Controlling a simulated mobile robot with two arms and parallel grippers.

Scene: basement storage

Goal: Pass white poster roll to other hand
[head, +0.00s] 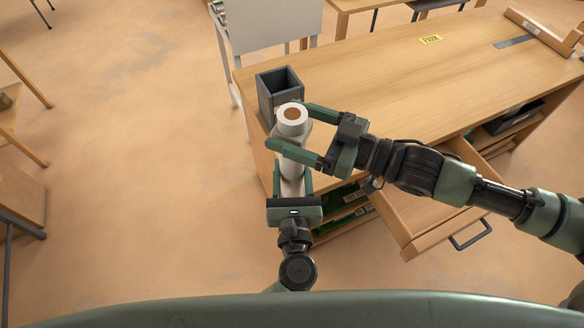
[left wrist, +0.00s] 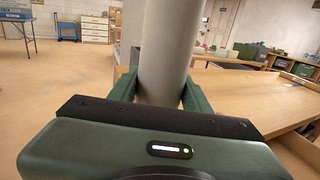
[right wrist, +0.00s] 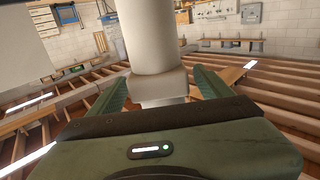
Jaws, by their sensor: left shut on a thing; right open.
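The white poster roll (head: 292,122) stands roughly upright near the table's left corner, its brown core showing at the top. My left gripper (head: 292,180) is shut on its lower part. The roll also shows between the left fingers in the left wrist view (left wrist: 170,50). My right gripper (head: 287,127) is open, coming in from the right, with one finger on each side of the roll's upper part. In the right wrist view the roll (right wrist: 152,35) stands between the spread fingers; I cannot tell whether they touch it.
A dark open-topped box (head: 281,90) stands on the corner of the wooden table (head: 400,85), just behind the roll. A drawer (head: 425,215) is pulled out below my right arm. A grey-white panel (head: 270,22) stands behind the table.

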